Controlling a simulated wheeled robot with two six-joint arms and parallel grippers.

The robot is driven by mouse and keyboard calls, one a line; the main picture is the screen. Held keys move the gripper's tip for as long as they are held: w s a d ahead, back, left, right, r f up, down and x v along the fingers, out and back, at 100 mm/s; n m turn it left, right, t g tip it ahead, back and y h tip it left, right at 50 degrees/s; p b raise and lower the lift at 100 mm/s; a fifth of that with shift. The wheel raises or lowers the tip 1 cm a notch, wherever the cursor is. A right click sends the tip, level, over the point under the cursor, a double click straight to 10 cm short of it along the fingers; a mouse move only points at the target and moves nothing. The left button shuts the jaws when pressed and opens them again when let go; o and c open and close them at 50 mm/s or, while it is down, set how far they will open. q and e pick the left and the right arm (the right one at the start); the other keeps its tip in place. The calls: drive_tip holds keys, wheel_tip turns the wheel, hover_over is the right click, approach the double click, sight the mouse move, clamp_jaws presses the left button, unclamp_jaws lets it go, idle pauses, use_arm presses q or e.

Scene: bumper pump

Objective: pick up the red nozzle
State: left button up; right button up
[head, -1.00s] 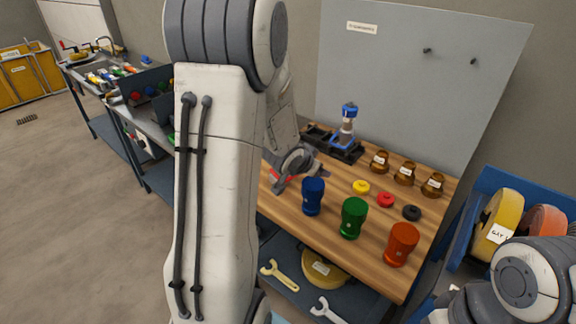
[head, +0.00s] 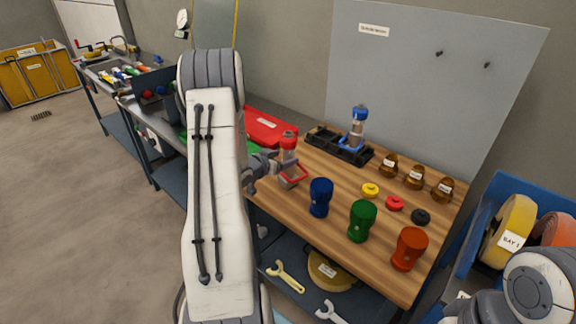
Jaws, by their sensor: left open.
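The red nozzle (head: 288,143) stands upright on the wooden workbench (head: 330,245), at its left end. It has a red top, a greyish middle and a red loop at its foot. My left gripper (head: 285,163) is open beside the nozzle's middle, reaching in from the left. I cannot tell whether the fingers touch it or stand on both sides of it. A similar blue nozzle (head: 358,118) stands upright in a black rack (head: 325,140) at the back. My right gripper is out of the picture; only part of that arm shows at lower right.
Blue (head: 320,198), green (head: 362,222) and orange-red (head: 409,249) cups stand along the bench front. Yellow (head: 370,190), red (head: 395,203) and black (head: 421,217) caps lie behind them, then amber jars (head: 415,178). A red case (head: 265,128) lies behind my left arm.

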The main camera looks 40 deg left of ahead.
sight(285, 155)
use_arm(q)
drive_tip(key=p+x, duration=0.1)
drive_tip(key=x, duration=0.3)
drive_tip(key=shift+w+a, duration=0.1)
drive_tip(key=shift+a, duration=0.05)
clamp_jaws()
drive_tip(key=shift+r, duration=0.1)
idle(1.0)
drive_tip(key=shift+r, duration=0.1)
